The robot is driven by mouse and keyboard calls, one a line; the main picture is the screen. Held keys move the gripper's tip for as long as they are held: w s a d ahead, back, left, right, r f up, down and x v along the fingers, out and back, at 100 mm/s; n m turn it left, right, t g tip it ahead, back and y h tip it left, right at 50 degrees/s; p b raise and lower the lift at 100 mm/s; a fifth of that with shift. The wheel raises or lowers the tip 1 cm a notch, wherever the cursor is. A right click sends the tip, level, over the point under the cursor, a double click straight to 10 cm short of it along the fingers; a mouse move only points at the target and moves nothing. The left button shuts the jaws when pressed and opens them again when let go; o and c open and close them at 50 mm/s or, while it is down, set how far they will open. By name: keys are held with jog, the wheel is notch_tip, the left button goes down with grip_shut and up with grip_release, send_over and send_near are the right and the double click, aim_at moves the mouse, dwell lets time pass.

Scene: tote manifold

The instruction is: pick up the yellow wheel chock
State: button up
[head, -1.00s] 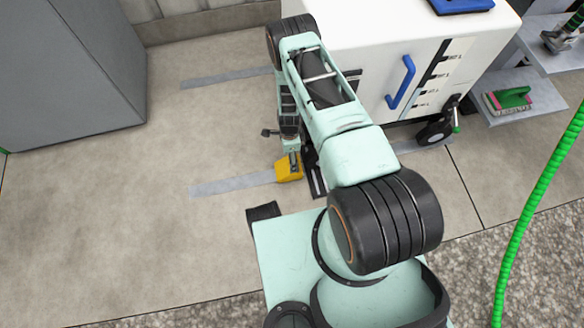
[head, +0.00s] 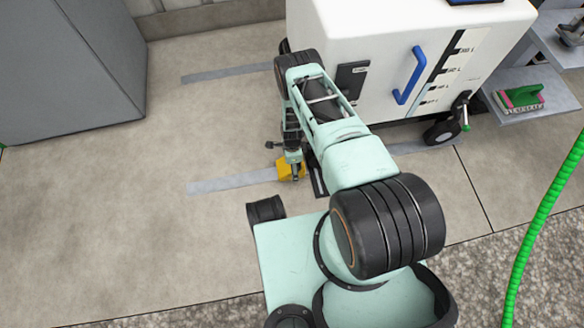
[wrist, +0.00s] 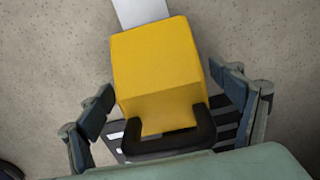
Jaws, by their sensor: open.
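The yellow wheel chock (wrist: 157,68) stands on the concrete floor, with a black loop handle (wrist: 170,142) on its near side in the wrist view. In the head view the chock (head: 284,172) shows small at the end of my arm, partly hidden by it. My gripper (wrist: 166,98) is open, one finger on each side of the chock. Gaps show between the chock and both fingers in the wrist view. In the head view my gripper (head: 294,168) is low, at the chock; its fingertips are hard to make out.
A white cart (head: 380,50) with a blue handle and black wheels stands right behind the chock. A grey cabinet (head: 65,75) is at the left, shelves (head: 530,95) and a green hose (head: 545,200) at the right. The floor left of the chock is clear.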

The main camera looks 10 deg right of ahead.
jog(key=shift+r, duration=0.1)
jog(key=shift+c, duration=0.7)
jog(key=c, duration=1.3)
jog(key=shift+c, duration=0.6)
jog(key=shift+r, duration=0.1)
